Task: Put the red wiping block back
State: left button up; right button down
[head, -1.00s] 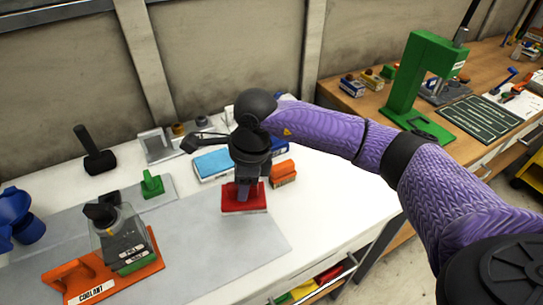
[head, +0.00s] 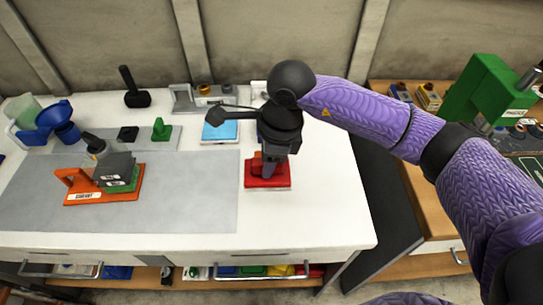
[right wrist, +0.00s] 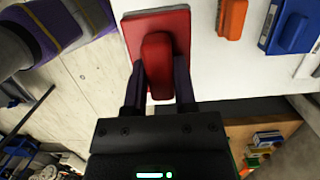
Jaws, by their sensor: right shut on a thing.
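The red wiping block (head: 267,182) is a flat red slab with a raised red handle and a pale underside. My right gripper (head: 268,168) comes down on it from above, with its fingers on both sides of the handle. In the right wrist view, the red block (right wrist: 180,24) sits between the dark fingertips of the right gripper (right wrist: 158,80). The block is over the white bench top, right of the grey mat. I cannot tell whether its underside touches the bench. My left gripper is out of view.
The grey mat (head: 190,205) carries an orange coolant holder (head: 75,181). A light-blue pad (head: 221,133) lies behind. An orange block (right wrist: 232,17) and a blue block (right wrist: 291,27) show in the right wrist view. Bare white bench (head: 330,205) lies right of the red block.

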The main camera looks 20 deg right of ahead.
jog(key=shift+f+b, duration=0.95)
jog(key=shift+b, duration=0.05)
notch_tip(320, 180, down, 10)
jog(key=b, duration=0.8)
jog(key=shift+f+b, duration=0.65)
jog(key=shift+b, duration=0.05)
jog(key=shift+f, duration=0.15)
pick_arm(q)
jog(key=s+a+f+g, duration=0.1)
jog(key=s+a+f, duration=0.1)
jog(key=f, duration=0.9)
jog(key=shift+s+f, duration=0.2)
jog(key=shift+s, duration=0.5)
